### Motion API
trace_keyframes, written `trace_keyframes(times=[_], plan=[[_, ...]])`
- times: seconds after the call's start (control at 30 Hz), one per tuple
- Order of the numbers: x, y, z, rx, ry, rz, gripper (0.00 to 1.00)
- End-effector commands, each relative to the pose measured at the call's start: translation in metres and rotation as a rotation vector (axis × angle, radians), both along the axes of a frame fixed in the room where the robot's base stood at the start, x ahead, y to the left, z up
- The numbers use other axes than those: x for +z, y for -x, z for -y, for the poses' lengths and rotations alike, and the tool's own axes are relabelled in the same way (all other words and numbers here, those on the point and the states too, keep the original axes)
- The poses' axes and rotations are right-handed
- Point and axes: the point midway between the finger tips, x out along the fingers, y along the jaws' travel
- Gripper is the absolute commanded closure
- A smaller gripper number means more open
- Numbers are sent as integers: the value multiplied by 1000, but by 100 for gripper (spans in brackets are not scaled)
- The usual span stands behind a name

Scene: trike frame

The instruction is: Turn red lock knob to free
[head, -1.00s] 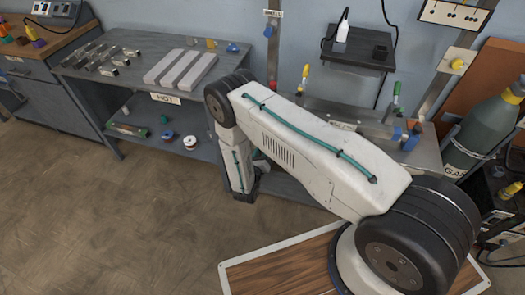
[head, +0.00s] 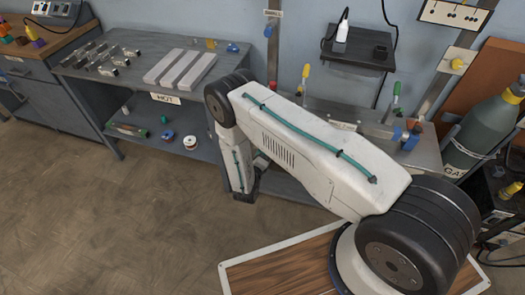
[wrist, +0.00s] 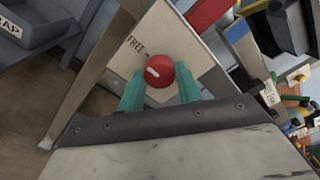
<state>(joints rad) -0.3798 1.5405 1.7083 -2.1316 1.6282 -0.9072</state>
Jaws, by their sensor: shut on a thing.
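The red lock knob (wrist: 160,74) shows in the wrist view, with a short white pointer mark on its face. It sits on a pale plate (wrist: 178,32) with the word FREE written to the upper left of the knob. In the head view my arm hides the knob and the gripper.
A grey bench marked HOT (head: 130,72) with metal bars stands at the left. A gas cylinder (head: 484,130) is at the right. A grey bin (wrist: 40,25) marked SCRAP, partly cut off, shows in the wrist view. The floor at the left is clear.

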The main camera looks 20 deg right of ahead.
Motion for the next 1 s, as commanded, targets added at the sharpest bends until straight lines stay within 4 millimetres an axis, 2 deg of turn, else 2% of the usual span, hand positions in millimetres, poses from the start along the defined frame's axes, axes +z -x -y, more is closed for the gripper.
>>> trace_keyframes(times=[0.27, 0.3, 0.37, 0.7, 1.0], plan=[[-3, 4, 2, -3, 2, -9, 89], [-3, 4, 2, -3, 2, -9, 61], [-3, 3, 2, -3, 2, -9, 44], [-1, 4, -2, -1, 1, -4, 44], [-1, 42, -29, 3, 2, -5, 44]])
